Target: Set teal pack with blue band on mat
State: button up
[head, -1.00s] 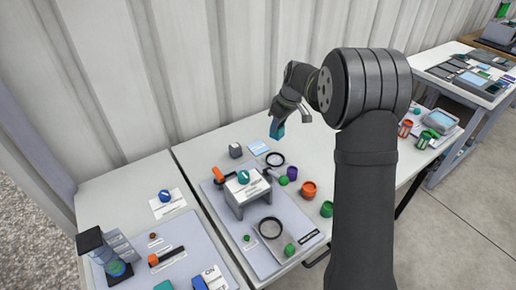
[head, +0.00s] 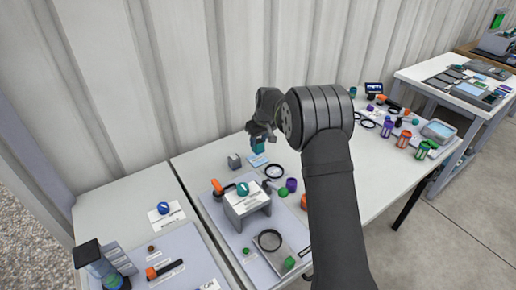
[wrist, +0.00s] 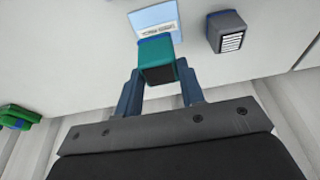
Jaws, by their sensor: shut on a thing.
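The teal pack (head: 258,147) is in my gripper (head: 261,136) toward the back of the table. In the wrist view the teal pack (wrist: 156,54) sits between the two fingers of my gripper (wrist: 160,82), with its blue band at the end away from the fingers. The light blue mat (head: 259,160) lies flat just below the pack in the head view. In the wrist view the mat (wrist: 152,17) shows past the banded end, partly covered by the pack. I cannot tell whether pack and mat touch.
A grey pack with a white label (wrist: 228,34) stands close beside the mat. A green object (wrist: 18,117) shows at the wrist view's left edge.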

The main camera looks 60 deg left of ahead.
aim_at(258, 148)
jog(key=shift+d+x, duration=0.2)
jog(key=shift+x, duration=0.85)
jog(key=shift+d+x, duration=0.2)
jog(key=shift+x, duration=0.8)
jog(key=shift+s+f, duration=0.1)
jog(key=shift+f, duration=0.05)
jog(key=shift+f, duration=0.15)
jog(key=o, duration=1)
jog(key=v, duration=1.2)
